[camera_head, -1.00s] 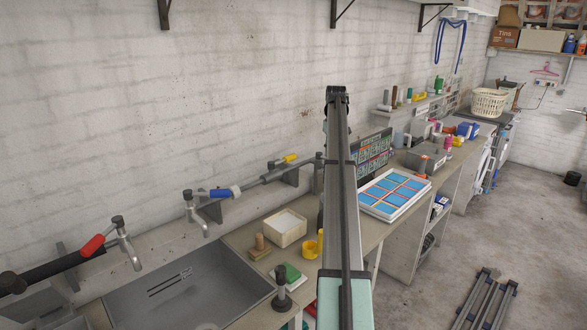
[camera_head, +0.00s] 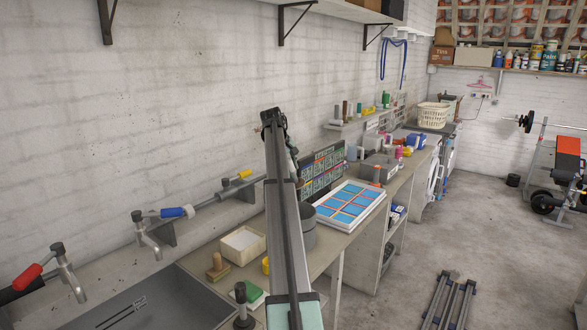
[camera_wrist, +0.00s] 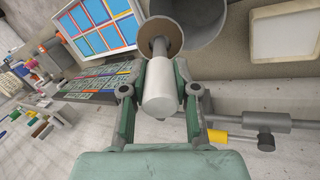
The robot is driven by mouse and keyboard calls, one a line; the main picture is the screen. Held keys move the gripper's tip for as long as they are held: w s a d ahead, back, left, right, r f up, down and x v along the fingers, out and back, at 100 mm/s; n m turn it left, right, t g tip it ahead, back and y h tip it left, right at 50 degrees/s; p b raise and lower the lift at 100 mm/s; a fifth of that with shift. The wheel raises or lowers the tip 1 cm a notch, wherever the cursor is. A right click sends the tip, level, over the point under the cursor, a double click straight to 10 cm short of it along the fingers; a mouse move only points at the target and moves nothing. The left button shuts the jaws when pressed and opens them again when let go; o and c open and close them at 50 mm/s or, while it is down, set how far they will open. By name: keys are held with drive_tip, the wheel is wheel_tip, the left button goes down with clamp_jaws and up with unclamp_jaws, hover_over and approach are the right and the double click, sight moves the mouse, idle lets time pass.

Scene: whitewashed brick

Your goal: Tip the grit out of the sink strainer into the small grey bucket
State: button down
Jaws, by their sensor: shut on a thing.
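My gripper (camera_wrist: 160,100) is shut on the pale cylindrical handle (camera_wrist: 160,88) of the sink strainer. The strainer's round brown head (camera_wrist: 161,36) sits beyond the fingers, joined by a grey rod. Whether grit lies in it cannot be told. The small grey bucket (camera_wrist: 200,18) is just beyond and right of the head in the wrist view, partly cut off by the top edge. In the head view the grey bucket (camera_head: 305,226) stands on the worktop, partly hidden behind my arm; my gripper and the strainer are not clear there.
A tray with blue panels (camera_head: 349,205) lies right of the bucket. A cream box (camera_head: 243,246) and yellow item (camera_head: 265,266) are left of it. The sink (camera_head: 130,305) and taps (camera_head: 146,236) are further left. A dark patterned panel (camera_head: 322,172) stands by the wall.

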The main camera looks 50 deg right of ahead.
drive_tip(key=a+f+h+b, duration=0.2)
drive_tip(key=f+h+b, duration=0.2)
drive_tip(key=b, duration=0.2)
drive_tip(key=w+a+f+g+h+b, duration=0.1)
drive_tip(key=a+f+h+b, duration=0.2)
drive_tip(key=b, duration=0.4)
drive_tip(key=shift+a+f+g+h, duration=0.3)
drive_tip(key=shift+f+h, duration=0.6)
drive_tip(key=shift+f, duration=0.25)
